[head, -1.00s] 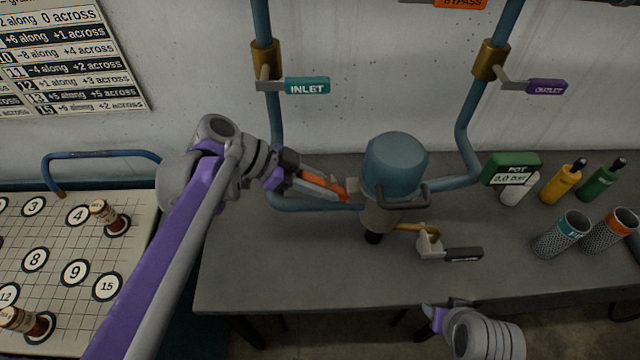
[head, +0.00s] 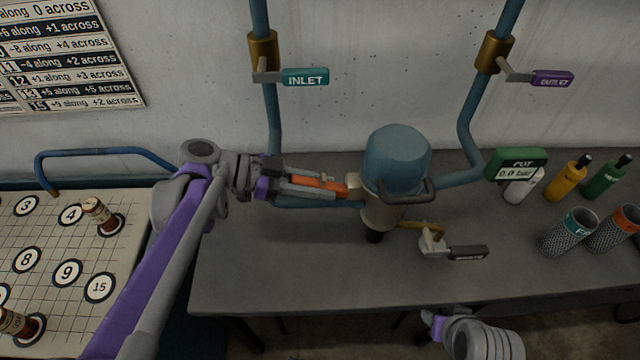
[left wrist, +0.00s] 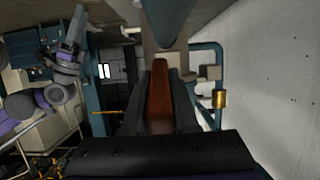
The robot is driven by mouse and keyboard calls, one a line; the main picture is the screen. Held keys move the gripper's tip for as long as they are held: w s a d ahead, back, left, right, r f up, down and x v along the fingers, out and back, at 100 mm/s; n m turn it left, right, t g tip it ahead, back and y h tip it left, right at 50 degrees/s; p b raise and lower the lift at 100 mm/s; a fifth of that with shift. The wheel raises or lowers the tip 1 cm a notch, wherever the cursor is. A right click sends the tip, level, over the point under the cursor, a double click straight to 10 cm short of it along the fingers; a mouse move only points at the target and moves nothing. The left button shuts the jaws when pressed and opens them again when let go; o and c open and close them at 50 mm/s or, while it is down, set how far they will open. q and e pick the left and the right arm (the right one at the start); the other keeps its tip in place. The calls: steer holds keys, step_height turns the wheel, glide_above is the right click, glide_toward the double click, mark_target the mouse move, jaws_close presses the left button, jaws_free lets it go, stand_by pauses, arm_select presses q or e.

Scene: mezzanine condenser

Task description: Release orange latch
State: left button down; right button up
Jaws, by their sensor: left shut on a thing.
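The orange latch (head: 322,184) sits on the left side of the blue-domed pot (head: 396,160), at its collar. It points out to the left and lies nearly level. My left gripper (head: 318,187) is shut on the latch, with its fingers along both sides of it. In the left wrist view the orange latch (left wrist: 159,98) stands between the two dark fingers, in front of the pot. My right gripper is not clearly seen; part of my right arm shows at the bottom right of the head view.
The INLET handle (head: 305,77) and OUTLET handle (head: 552,78) are on pipes above. A green pot gauge (head: 516,164) is right of the pot. A dark drain handle (head: 468,252) is below. Bottles and mesh cups stand at right. The bench's left front (head: 250,280) is clear.

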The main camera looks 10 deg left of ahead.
mark_target(289, 181)
arm_select(q)
steer(key=c, duration=0.7)
jaws_free()
steer(key=shift+f, duration=0.1)
steer(key=v, duration=1)
steer(key=shift+a, duration=0.35)
steer(key=shift+s, duration=0.1)
